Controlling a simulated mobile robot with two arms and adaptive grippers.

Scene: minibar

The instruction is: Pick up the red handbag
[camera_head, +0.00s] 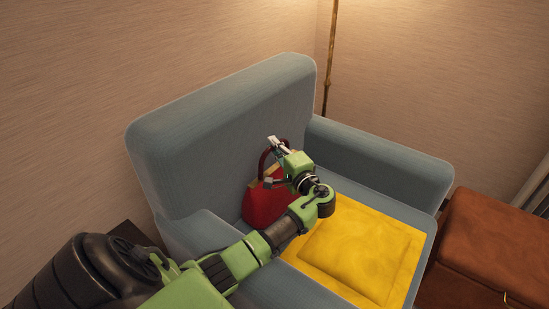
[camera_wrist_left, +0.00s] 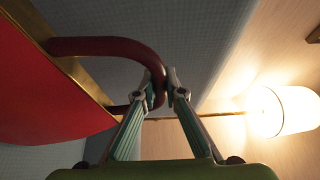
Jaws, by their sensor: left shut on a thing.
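The red handbag (camera_head: 263,205) stands on the seat of the blue-grey armchair (camera_head: 215,125), near its backrest. It has a dark red arched handle and a gold-coloured top edge. In the left wrist view the red handbag (camera_wrist_left: 45,95) fills the left side, and its handle (camera_wrist_left: 135,52) curves in between the fingers. My left gripper (camera_head: 273,161) is at the handle above the bag. In the left wrist view the left gripper (camera_wrist_left: 164,92) is shut on the handle's curve. My arm hides part of the bag in the head view. My right gripper is not in view.
A yellow cushion (camera_head: 358,248) lies on the seat in front of the bag. The chair's armrest (camera_head: 385,160) rises at the right. A brown leather piece (camera_head: 490,235) stands right of the chair. A lamp pole (camera_head: 331,60) stands behind; its lit shade (camera_wrist_left: 285,110) shows in the wrist view.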

